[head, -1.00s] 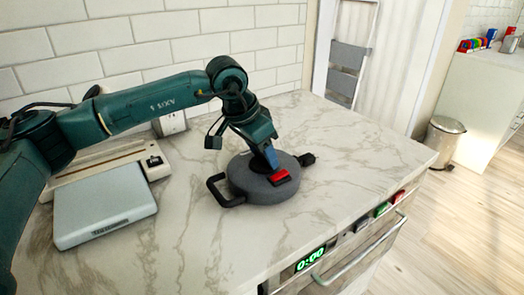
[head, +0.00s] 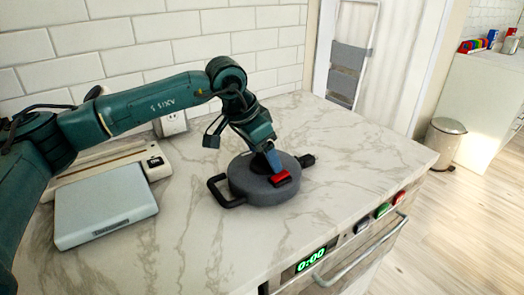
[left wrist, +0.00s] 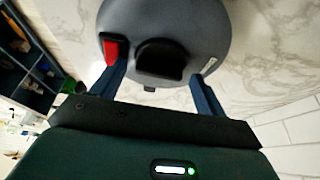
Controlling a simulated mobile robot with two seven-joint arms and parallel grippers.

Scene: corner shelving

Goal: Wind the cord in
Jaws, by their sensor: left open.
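The cord reel (head: 250,187) is a grey round drum lying flat on the marble counter, with a black loop handle (head: 217,190) at its left. A black plug (head: 307,160) sticks out at its right side; no length of cord shows. A red part (head: 282,178) is on its top, also seen in the left wrist view (left wrist: 114,50). My left gripper (head: 272,166) is at the reel's top. In the left wrist view its fingers (left wrist: 158,74) are apart around a black knob (left wrist: 160,58), one finger close to the red part. Contact cannot be told. My right gripper is out of view.
A pale blue-grey flat box (head: 105,212) and a cream device (head: 140,165) are at the left of the counter. The tiled wall is behind. The counter (head: 365,150) is clear right of the reel. An oven front with a handle (head: 365,250) is below the edge.

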